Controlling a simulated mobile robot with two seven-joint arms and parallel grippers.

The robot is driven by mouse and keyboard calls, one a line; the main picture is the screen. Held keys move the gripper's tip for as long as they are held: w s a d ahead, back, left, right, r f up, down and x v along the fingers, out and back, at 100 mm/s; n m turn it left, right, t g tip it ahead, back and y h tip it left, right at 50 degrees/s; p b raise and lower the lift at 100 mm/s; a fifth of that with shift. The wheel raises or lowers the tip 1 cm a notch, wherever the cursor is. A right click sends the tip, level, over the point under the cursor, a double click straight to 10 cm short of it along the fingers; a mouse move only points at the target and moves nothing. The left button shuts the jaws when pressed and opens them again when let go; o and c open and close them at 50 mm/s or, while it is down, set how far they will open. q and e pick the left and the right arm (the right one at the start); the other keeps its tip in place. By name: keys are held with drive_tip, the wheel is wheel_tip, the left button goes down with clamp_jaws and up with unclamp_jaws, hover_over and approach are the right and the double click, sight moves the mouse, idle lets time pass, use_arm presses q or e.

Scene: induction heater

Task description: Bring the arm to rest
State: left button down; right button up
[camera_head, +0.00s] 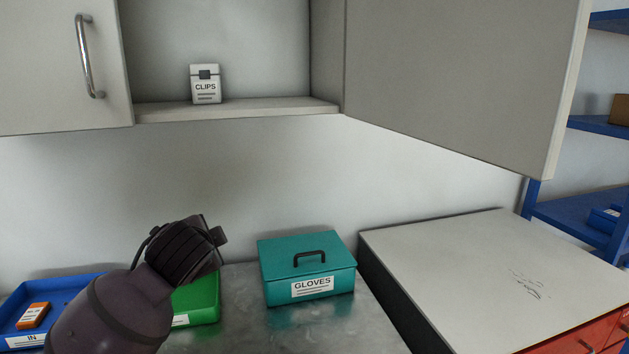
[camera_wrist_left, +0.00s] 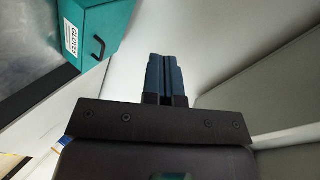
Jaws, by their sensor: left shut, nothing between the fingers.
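My left arm (camera_head: 115,305) comes in from the lower left of the head view. Its dark wrist end is raised in front of the green box, and its fingertips are hard to make out there. In the left wrist view, the blue fingers of my left gripper (camera_wrist_left: 165,65) are together, shut with nothing between them. They are clear of the teal gloves box (camera_wrist_left: 95,28), which shows at the upper left. My right gripper is not in view.
The teal gloves box (camera_head: 308,270) and partly hidden green box (camera_head: 203,301) stand on the metal worktop (camera_head: 345,335). A blue tray (camera_head: 75,287) is at left. Above, an open cabinet holds a clips box (camera_head: 205,86); its door (camera_head: 455,85) swings out right. A red-drawer cabinet (camera_head: 490,270) is at right.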

use_arm(q)
drive_tip(key=s+a+f+n+g+h, duration=0.1)
drive_tip(key=s+a+f+n+g, duration=0.15)
drive_tip(key=s+f, duration=0.6)
drive_tip(key=s+a+f+n+g, duration=0.1)
drive_tip(key=s+f+n+g, duration=0.15)
drive_tip(key=s+f, duration=0.65)
drive_tip(key=s+a+f+n+g, duration=0.2)
drive_tip(key=s+f+n, duration=0.15)
drive_tip(key=s, duration=0.65)
drive_tip(key=s+a+f+n+g, duration=0.1)
drive_tip(key=s+f+n+g, duration=0.15)
drive_tip(key=s+f, duration=0.45)
drive_tip(key=w+f+t+h, duration=0.1)
drive_tip(key=w+f+t, duration=0.4)
drive_tip(key=f+t, duration=0.3)
drive_tip(key=shift+a+f+t, duration=0.25)
drive_tip(key=shift+f+t, duration=0.15)
drive_tip(key=shift+t, duration=0.05)
drive_tip(key=shift+w+d, duration=0.1)
drive_tip(key=shift+w, duration=0.05)
